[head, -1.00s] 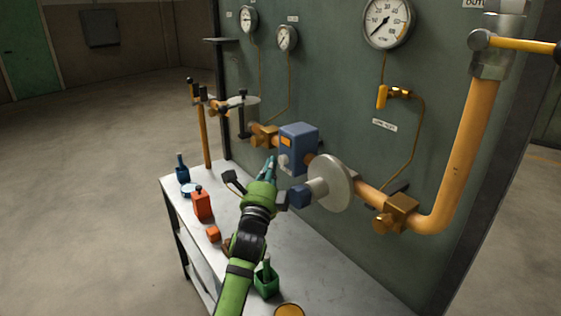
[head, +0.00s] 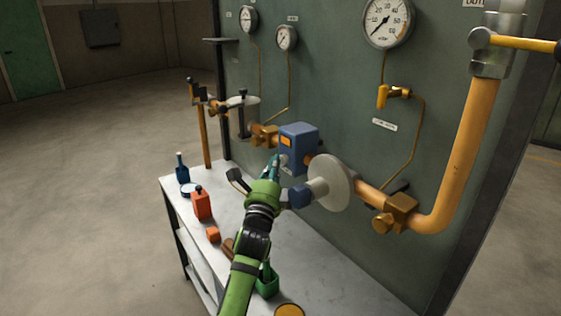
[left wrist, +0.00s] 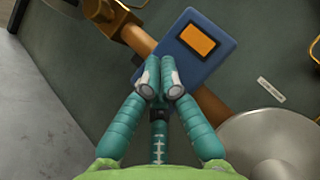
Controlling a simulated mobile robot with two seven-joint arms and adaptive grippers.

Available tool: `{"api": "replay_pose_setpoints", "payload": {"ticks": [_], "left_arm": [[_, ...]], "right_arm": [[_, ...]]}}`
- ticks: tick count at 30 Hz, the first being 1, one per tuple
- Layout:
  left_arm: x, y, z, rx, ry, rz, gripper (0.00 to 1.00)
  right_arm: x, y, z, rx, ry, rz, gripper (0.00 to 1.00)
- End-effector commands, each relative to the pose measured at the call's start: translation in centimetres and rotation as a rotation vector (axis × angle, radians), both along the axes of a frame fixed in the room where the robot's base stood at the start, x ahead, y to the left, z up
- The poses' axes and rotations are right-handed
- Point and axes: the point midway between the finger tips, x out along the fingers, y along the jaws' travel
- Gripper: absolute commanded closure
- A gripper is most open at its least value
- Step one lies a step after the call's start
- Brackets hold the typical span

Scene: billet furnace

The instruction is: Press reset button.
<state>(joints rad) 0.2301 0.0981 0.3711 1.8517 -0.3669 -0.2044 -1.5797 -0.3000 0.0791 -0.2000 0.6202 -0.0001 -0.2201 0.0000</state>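A blue box (head: 299,137) with an orange panel sits on the yellow pipe. It also shows in the left wrist view (left wrist: 187,51), with its orange panel (left wrist: 198,40). A small pale round part (head: 284,160), possibly the reset button, shows at the box's lower left, partly behind my fingers. My left gripper (head: 276,160) is in front of that corner, its teal fingers together and nothing seen between them. In the left wrist view the fingertips (left wrist: 161,83) overlap the box's lower left edge; contact cannot be told. My right gripper is not in view.
A grey disc-shaped housing (head: 334,184) with a dark blue end (head: 299,197) stands right of my gripper. Below is a white bench (head: 327,280) with a red bottle (head: 201,204), a blue bottle (head: 182,167) and a green container (head: 267,287). Gauges and pipes cover the panel behind.

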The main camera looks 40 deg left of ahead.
Motion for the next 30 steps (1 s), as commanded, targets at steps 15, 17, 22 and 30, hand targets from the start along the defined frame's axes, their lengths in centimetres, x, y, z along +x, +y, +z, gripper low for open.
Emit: {"api": "replay_pose_setpoints", "payload": {"ticks": [15,17,22,30], "left_arm": [[0.62,-0.24,-0.03,-0.001,0.000,-0.002,1.00],[0.61,-0.24,-0.02,-0.001,0.000,-0.002,1.00],[0.60,-0.24,-0.02,-0.001,0.000,-0.002,1.00],[-0.29,0.02,0.06,0.000,0.001,-0.001,1.00]], "right_arm": [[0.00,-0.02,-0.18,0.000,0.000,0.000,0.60],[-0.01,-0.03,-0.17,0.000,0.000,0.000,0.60],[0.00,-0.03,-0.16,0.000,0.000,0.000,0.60],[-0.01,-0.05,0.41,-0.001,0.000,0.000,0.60]]}}
